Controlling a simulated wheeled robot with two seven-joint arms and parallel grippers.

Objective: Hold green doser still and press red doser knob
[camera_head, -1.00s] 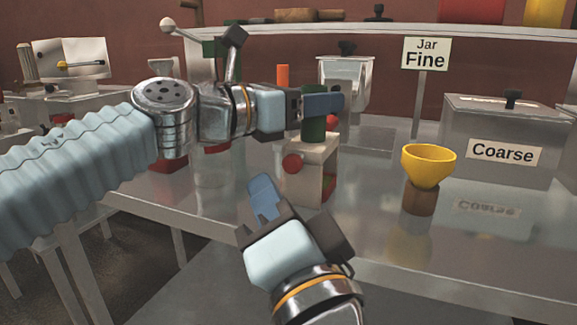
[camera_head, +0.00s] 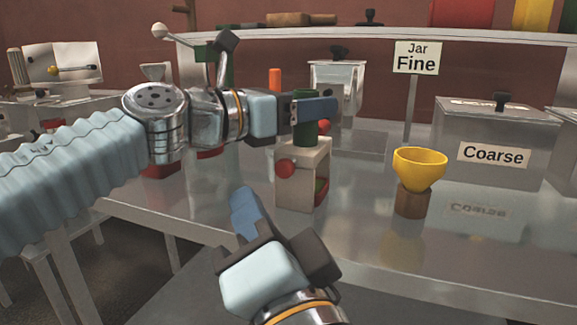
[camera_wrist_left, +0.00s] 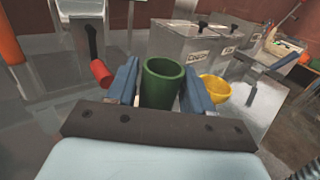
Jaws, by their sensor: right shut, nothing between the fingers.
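The green doser cup (camera_head: 306,132) sits on top of a pale doser body (camera_head: 300,190) on the metal table. A round red knob (camera_head: 285,168) is on the body's front, and another red knob (camera_head: 323,125) shows behind the cup. In the left wrist view the green cup (camera_wrist_left: 162,84) stands between both fingers, and a red knob (camera_wrist_left: 101,72) shows left of them. My left gripper (camera_head: 315,108) is shut on the green cup. My right gripper (camera_head: 243,213) is shut and empty, below and left of the front red knob, apart from it.
A yellow funnel (camera_head: 420,168) on a brown stand is right of the doser. A Coarse bin (camera_head: 480,125) and a Jar Fine sign (camera_head: 416,57) stand behind. An orange cylinder (camera_head: 275,80) is behind my left arm. The table's front is clear.

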